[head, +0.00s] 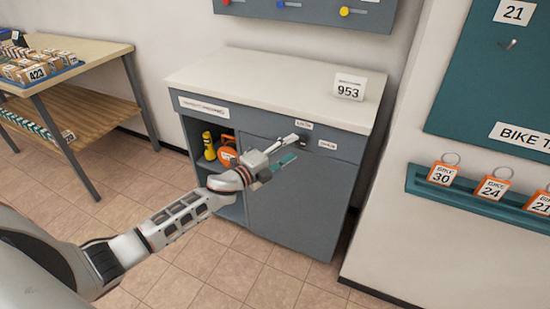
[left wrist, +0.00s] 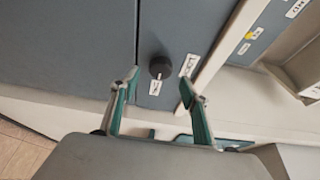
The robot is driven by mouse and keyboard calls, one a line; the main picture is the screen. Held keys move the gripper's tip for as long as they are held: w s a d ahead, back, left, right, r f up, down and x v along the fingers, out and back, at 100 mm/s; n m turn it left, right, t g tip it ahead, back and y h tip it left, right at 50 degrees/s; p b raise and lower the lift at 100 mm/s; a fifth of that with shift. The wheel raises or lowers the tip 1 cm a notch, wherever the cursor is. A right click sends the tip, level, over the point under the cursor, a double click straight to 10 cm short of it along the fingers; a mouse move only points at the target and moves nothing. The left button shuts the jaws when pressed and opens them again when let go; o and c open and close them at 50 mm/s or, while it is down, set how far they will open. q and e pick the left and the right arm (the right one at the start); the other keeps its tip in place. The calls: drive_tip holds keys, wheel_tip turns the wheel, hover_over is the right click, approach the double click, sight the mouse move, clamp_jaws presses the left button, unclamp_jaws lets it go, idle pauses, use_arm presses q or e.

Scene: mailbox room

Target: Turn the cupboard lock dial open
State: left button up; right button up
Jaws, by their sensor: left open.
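The grey cupboard (head: 300,205) stands against the wall, its door shut. In the left wrist view the lock dial (left wrist: 160,67) is a round black knob on the cupboard's dark front. A small white label sits on either side of it, too small to read surely. In the head view the dial is mostly hidden by my fingertips. My left gripper (head: 287,151) is open in front of the cupboard's upper front. In the left wrist view its two fingers (left wrist: 158,88) point at the dial, one to each side and apart from it. My right gripper is not in view.
A 953 card (head: 348,87) stands on the cupboard's pale top. Yellow and orange items (head: 226,150) sit in the open compartment left of the door. A wooden table (head: 80,62) stands at left; a teal shelf of bike tags (head: 480,200) is at right.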

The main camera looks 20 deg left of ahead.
use_arm(q)
drive_tip(key=v, duration=0.7)
drive_tip(key=shift+s, duration=0.3)
drive_tip(key=shift+a, duration=0.1)
drive_tip(key=s+d+f+n+g+y+p, duration=0.1)
drive_tip(key=s+d+f+n+g, duration=0.1)
drive_tip(key=s+f+n, duration=0.4)
drive_tip(key=s+d+f+n+g+y+p, duration=0.1)
drive_tip(key=s+f+n, duration=0.5)
drive_tip(key=s, duration=1)
drive_tip(key=s+d+f+n+g+y+p, duration=0.2)
drive_tip(key=s+f+n, duration=0.4)
drive_tip(key=s, duration=0.5)
drive_tip(key=d+f+g, duration=0.1)
drive_tip(key=d, duration=0.1)
drive_tip(key=shift+d+n+y, duration=0.35)
drive_tip(key=shift+n+y, duration=0.05)
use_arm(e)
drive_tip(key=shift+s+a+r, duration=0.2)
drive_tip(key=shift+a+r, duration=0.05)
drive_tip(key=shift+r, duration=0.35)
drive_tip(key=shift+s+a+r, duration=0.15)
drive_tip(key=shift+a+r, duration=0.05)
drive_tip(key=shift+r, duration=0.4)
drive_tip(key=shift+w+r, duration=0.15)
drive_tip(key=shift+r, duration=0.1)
